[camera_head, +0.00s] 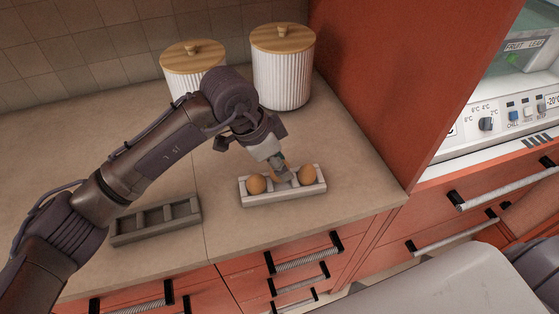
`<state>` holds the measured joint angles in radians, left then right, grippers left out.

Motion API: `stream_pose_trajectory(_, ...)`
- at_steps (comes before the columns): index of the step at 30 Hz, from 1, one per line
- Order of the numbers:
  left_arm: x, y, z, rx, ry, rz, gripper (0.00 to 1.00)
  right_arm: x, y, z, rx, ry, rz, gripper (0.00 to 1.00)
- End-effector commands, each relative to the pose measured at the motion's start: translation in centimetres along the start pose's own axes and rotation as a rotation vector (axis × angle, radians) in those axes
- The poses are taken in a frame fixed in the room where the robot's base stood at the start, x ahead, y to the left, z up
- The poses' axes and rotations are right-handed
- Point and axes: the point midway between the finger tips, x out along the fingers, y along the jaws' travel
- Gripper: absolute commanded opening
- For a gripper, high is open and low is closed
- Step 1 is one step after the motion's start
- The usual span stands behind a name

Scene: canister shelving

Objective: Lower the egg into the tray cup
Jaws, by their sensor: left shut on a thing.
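A white egg tray (284,197) lies on the counter near its front edge. One brown egg (257,184) sits in its left cup and another brown egg (307,175) in its right cup. My left gripper (282,173) points down over the middle of the tray and is shut on a third brown egg (276,175). The fingers hide most of this egg, and I cannot tell whether it touches the cup floor. My right gripper is out of view.
A dark grey tray (157,236) with empty compartments lies to the left. Two white ribbed canisters with wooden lids, one left (176,84) and one right (283,80), stand behind. A red panel (385,90) rises to the right. Bare counter (350,170) lies right of the white tray.

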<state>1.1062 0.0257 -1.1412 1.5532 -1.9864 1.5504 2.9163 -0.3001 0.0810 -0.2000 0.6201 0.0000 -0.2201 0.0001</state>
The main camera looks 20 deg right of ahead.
Motion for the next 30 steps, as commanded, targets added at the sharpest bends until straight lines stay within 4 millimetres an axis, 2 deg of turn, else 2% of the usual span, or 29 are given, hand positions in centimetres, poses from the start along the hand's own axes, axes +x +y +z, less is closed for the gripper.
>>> stream_pose_trajectory(30, 1.5, 0.0, 0.6, 0.0, 0.0, 0.0, 0.07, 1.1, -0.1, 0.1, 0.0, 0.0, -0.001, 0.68)
